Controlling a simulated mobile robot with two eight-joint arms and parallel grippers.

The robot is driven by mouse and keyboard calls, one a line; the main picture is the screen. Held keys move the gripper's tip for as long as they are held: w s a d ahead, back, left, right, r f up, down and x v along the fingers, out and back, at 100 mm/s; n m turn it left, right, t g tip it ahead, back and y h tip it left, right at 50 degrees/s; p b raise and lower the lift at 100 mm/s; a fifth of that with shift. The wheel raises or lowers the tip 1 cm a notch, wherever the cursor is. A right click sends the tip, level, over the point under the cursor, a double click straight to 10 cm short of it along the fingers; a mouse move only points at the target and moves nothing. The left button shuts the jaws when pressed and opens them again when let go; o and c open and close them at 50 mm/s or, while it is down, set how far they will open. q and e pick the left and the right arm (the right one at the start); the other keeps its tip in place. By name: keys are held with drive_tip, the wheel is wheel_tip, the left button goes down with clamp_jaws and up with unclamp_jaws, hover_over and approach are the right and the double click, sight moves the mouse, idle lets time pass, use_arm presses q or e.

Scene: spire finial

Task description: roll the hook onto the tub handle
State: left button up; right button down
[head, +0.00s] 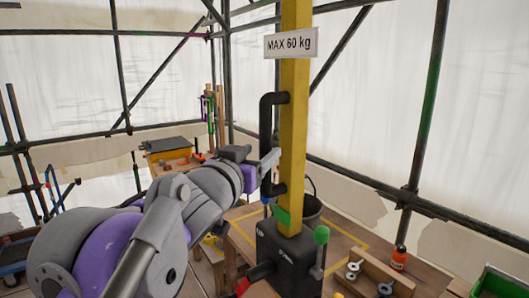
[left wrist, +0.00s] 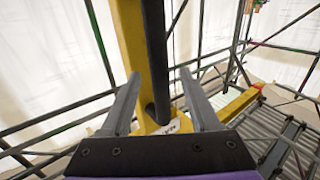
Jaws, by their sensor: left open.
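The dark tub (head: 309,212) stands behind the yellow post on the wooden deck, with its thin handle (head: 313,188) raised above the rim. The post hides part of it. I cannot make out the hook. My left gripper (head: 270,160) is open at the black grab bar (head: 266,130) on the side of the yellow post (head: 293,150). In the left wrist view the grab bar (left wrist: 154,60) shows between the two spread fingers of the left gripper (left wrist: 160,100). I cannot tell whether they touch it. My right gripper is not in view.
A black box (head: 285,262) with a green-knobbed lever (head: 320,250) sits at the post's foot. Scaffold tubes (head: 425,110) surround the deck.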

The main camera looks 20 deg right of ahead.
use_arm(q)
drive_tip(key=b+v, duration=0.1)
drive_tip(key=v, duration=0.6)
drive_tip(key=shift+s+a, duration=0.1)
drive_tip(key=s+a+f+n+g+y+p, duration=0.1)
drive_tip(key=a+f+n+y, duration=0.3)
drive_tip(key=a+f, duration=0.65)
drive_tip(key=a+f+n+g+y+p, duration=0.15)
drive_tip(key=a+f+y, duration=0.55)
drive_tip(key=f, duration=0.7)
drive_tip(key=s+a+f+n+g+p, duration=0.1)
drive_tip(key=s+a+f+g, duration=0.2)
drive_tip(key=s+f, duration=0.5)
drive_tip(key=s+a+f+g, duration=0.3)
drive_tip(key=s+f, duration=0.6)
drive_tip(key=f, duration=0.6)
drive_tip(key=shift+s+a+n+g+p, duration=0.25)
drive_tip(key=shift+a+n+g+p, duration=0.15)
drive_tip(key=shift+a, duration=0.75)
